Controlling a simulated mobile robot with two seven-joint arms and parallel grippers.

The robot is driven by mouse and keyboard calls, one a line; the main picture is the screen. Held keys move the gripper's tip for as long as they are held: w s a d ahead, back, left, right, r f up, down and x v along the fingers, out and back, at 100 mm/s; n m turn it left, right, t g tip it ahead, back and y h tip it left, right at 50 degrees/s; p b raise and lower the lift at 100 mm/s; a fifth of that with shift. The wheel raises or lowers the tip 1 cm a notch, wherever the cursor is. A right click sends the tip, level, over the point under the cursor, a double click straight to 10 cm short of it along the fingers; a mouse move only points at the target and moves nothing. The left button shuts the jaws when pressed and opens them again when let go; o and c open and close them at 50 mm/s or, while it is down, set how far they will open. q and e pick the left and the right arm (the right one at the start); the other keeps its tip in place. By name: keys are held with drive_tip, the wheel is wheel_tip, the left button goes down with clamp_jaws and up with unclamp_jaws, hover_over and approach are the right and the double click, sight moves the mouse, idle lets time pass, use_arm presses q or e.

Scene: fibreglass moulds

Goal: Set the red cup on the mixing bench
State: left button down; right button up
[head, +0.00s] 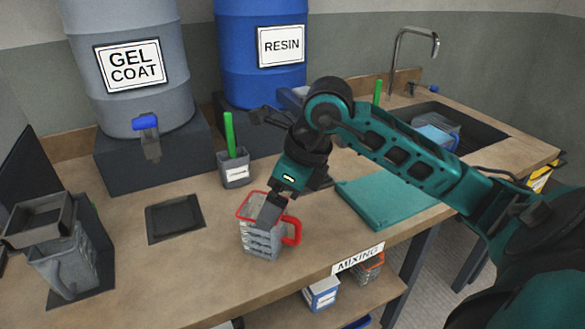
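The red cup (263,241) is a clear, ridged measuring cup with a red rim and a red handle on its right. It is upright over the front part of the mixing bench (205,262), and its base appears to rest on the wood. My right gripper (268,212) points down at the cup's rim, with a dark finger overlapping the rim and upper wall. Whether the fingers are closed on the wall is hidden from this angle. My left gripper is not in view.
Behind the cup stand a grey holder (236,172) with a green stick and the gel coat drum (150,105). A dark square plate (175,219) lies left of the cup, a teal mat (375,203) right. A grey container (65,262) stands far left. Shelf items sit below.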

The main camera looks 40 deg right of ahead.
drive_tip(key=v, duration=1)
drive_tip(key=shift+r, duration=0.35)
drive_tip(key=shift+s, duration=0.15)
